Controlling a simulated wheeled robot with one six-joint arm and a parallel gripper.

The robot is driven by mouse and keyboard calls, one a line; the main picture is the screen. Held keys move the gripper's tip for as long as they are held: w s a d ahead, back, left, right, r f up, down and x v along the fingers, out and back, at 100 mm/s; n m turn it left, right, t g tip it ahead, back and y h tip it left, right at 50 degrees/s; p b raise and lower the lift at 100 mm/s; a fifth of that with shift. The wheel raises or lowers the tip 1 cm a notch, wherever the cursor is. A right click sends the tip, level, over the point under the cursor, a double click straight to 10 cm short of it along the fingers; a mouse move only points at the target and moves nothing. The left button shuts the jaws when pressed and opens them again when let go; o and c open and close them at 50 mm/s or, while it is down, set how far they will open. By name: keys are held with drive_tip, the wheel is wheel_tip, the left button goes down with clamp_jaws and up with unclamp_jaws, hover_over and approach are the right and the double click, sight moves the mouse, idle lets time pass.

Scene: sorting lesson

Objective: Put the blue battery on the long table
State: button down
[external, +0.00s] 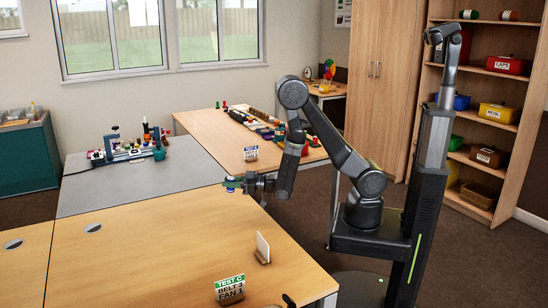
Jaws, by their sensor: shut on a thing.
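My gripper (236,184) is out over the back right part of the front wooden table, near the grey-topped table. It is shut on a small blue thing (231,191), which looks like the blue battery, though it is too small to be sure. Green shows at the fingers just above it. Its height above the tabletop is hard to tell. A long wooden table (205,122) stands behind, with a row of small coloured things along its far side. The front wooden table (150,255) is mostly bare.
The grey table (110,187) holds a cluster of small apparatus. A green-lettered sign (229,290) and a white card (263,247) stand at the front. Shelves (470,137) with bins are at right.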

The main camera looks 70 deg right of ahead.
drive_tip(key=w+d+f+m+h+p, duration=0.1)
drive_tip(key=d+f+m+h+p, duration=0.1)
drive_tip(key=d+p, duration=0.4)
drive_tip(key=shift+d+f+h, duration=0.5)
drive_tip(key=shift+d+h, duration=0.2)
drive_tip(key=shift+d, duration=0.8)
drive_tip(key=shift+a, duration=0.1)
drive_tip(key=s+a+r+n+y+b, duration=0.2)
drive_tip(key=a+y+b, duration=0.1)
drive_tip(key=a+b, duration=0.3)
drive_tip(key=s+a+r+n+y+b, duration=0.1)
drive_tip(key=a+y+b, duration=0.1)
drive_tip(key=a+b, duration=0.45)
drive_tip(key=s+a+r+n+g+y+b, duration=0.1)
drive_tip(key=s+a+y+b, duration=0.4)
drive_tip(key=s+b, duration=0.5)
drive_tip(key=shift+s+a+n+g, duration=0.8)
drive_tip(key=shift+s+a+n, duration=0.2)
drive_tip(key=shift+a+n, duration=0.35)
